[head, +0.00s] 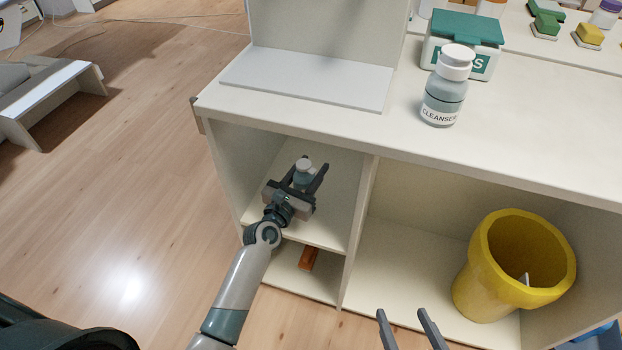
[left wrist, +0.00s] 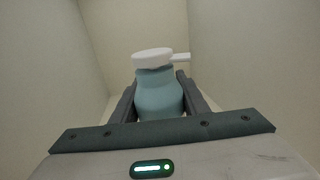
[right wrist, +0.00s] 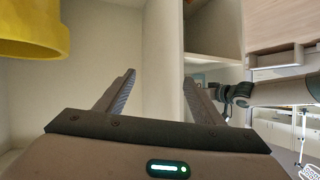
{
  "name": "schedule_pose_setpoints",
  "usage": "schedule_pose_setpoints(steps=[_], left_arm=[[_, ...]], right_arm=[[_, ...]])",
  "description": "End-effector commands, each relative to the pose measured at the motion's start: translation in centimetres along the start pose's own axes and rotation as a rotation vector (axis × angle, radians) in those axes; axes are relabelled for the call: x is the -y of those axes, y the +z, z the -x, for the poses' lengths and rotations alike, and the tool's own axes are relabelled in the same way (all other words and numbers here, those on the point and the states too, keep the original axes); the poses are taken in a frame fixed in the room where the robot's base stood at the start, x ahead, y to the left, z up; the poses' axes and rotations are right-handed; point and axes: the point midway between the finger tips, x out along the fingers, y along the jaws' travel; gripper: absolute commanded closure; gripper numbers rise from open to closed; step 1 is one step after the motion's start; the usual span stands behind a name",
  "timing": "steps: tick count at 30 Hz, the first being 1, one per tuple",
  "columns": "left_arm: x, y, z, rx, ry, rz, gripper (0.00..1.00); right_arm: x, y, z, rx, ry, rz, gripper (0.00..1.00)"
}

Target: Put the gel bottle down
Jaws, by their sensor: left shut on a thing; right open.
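The gel bottle (head: 304,172) is a blue-grey bottle with a white pump top. My left gripper (head: 308,178) is shut on it, inside the upper left compartment of the cabinet. In the left wrist view the bottle (left wrist: 158,92) stands between the two fingers (left wrist: 158,105), upright, with the compartment walls around it. I cannot tell whether its base touches the shelf (head: 335,190). My right gripper (head: 408,318) is open and empty, in front of the lower right compartment. It also shows open in the right wrist view (right wrist: 158,88).
A cleanser bottle (head: 445,92) and a white box with a green lid (head: 480,45) stand on the cabinet top. A yellow bin (head: 490,285) stands in the right compartment. An orange-brown object (head: 309,258) lies in the lower left compartment. Open wooden floor lies left.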

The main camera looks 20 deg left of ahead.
Motion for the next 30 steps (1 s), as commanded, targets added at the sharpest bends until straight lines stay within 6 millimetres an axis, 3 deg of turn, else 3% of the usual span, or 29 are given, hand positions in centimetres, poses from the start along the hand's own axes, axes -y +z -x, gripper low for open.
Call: schedule_pose_setpoints(steps=[12, 24, 30], left_arm=[[0.0, -0.4, 0.0, 0.000, -0.001, 0.000, 0.85], [-0.1, -3.1, 0.0, -0.001, 0.000, -0.001, 0.85], [0.0, -3.5, 0.0, 0.000, 0.000, 0.000, 0.85]], right_arm=[[0.1, -0.3, -0.1, -0.023, -0.002, 0.003, 0.38], [1.6, -4.9, 0.2, -0.287, -0.028, 0.027, 0.38], [2.0, -6.0, 0.5, -0.341, -0.033, 0.031, 0.38]])
